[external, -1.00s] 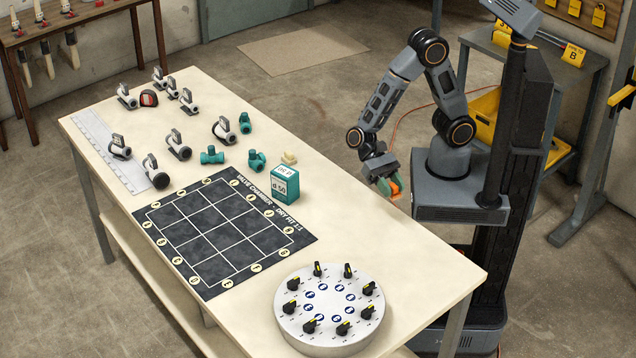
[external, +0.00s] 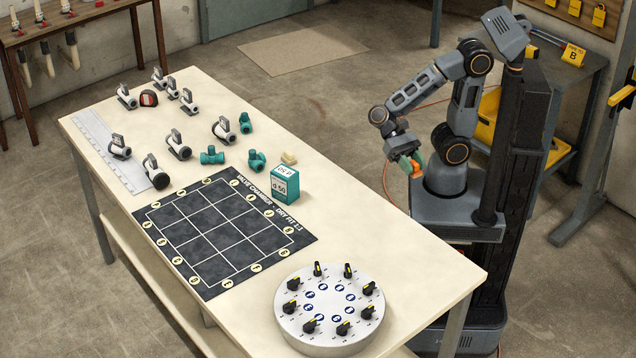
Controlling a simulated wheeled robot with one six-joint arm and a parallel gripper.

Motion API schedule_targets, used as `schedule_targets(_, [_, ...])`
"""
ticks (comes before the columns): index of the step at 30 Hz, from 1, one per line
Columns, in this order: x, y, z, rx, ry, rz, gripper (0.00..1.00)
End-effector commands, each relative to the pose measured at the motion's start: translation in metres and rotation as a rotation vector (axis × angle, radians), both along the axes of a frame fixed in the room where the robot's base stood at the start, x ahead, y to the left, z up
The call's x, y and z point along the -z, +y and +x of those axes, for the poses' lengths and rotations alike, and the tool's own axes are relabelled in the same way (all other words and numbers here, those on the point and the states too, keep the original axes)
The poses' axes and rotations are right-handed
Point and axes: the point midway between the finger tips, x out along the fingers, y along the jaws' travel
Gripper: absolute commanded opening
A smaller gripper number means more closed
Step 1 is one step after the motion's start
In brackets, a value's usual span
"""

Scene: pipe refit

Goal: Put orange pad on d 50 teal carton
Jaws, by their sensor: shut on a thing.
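The d 50 teal carton (external: 286,187) stands upright on the table, just off the far right corner of the dark grid mat. It is teal with a white label, and its top shows white lettering. My gripper (external: 412,166) is shut on the orange pad (external: 415,171), a small orange piece low between the fingers. The fingers look greenish and partly hide the pad. My gripper is in the air to the right of the carton, beyond the table's right edge and close to my own base.
The dark grid mat (external: 171,225) lies in the middle of the table. A round white dial plate (external: 331,338) with black knobs stands at the near end.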

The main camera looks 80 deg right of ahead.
Motion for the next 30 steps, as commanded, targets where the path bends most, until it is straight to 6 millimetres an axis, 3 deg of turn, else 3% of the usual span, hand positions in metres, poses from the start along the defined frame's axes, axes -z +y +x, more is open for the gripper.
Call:
schedule_targets(5, [-0.017, -0.011, 0.027, 0.098, 0.0, -0.001, 0.15])
schedule_targets(18, [-0.081, -0.043, 0.19, 0.731, -0.003, 0.0, 0.15])
schedule_targets(25, [-0.103, -0.053, 0.235, 0.955, 0.001, 0.002, 0.15])
schedule_targets(30, [-0.094, -0.05, 0.26, 1.012, 0.007, -0.001, 0.15])
